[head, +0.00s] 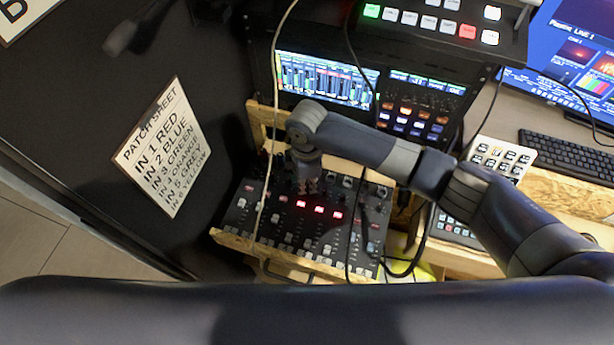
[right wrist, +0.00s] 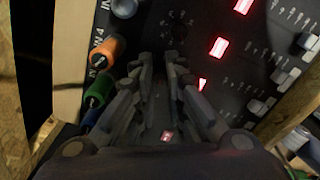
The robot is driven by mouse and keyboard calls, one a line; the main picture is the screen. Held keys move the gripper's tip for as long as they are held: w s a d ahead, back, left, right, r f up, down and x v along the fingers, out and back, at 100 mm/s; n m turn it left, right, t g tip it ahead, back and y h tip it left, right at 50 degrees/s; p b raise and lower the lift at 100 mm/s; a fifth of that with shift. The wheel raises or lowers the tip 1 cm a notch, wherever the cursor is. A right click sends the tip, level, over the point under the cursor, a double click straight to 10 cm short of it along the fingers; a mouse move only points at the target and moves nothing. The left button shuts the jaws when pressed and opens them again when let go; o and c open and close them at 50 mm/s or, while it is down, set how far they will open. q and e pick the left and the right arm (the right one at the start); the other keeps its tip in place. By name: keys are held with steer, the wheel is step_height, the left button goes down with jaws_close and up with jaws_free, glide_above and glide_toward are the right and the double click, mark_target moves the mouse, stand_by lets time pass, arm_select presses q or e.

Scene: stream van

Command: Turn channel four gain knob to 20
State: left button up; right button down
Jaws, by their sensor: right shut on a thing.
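The black mixer (head: 287,228) lies in a wooden frame, with rows of knobs, faders and red-lit buttons. My right gripper (head: 309,186) reaches down onto its upper knob area. In the right wrist view the two fingers (right wrist: 164,72) are close together over the dark panel, shut on what seems to be a small knob. The fingers hide that knob, so its channel, pointer and scale cannot be read. An "IN 4" label stands beside the orange plug (right wrist: 107,52), left of the fingers. My left gripper is not in view.
Green (right wrist: 97,92) and blue plugs sit close left of the fingers. Black and pale cables hang across the mixer. A patch sheet (head: 163,148) is at the left. A lit screen (head: 326,80) and a button panel (head: 440,25) stand behind. A keyboard (head: 566,158) is at the right.

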steer(key=m+p, duration=0.2)
steer(key=shift+r+m+p, duration=0.25)
steer(key=shift+m+p, duration=0.05)
steer(key=shift+m, duration=0.1)
steer(key=m+p, duration=0.3)
steer(key=shift+m, duration=0.3)
steer(key=m+p, duration=0.2)
steer(key=m, duration=0.1)
steer(key=shift+f+m+p, duration=0.15)
steer(key=shift+m+p, duration=0.75)
steer(key=shift+m, duration=0.6)
steer(key=c, duration=1.6)
jaws_free()
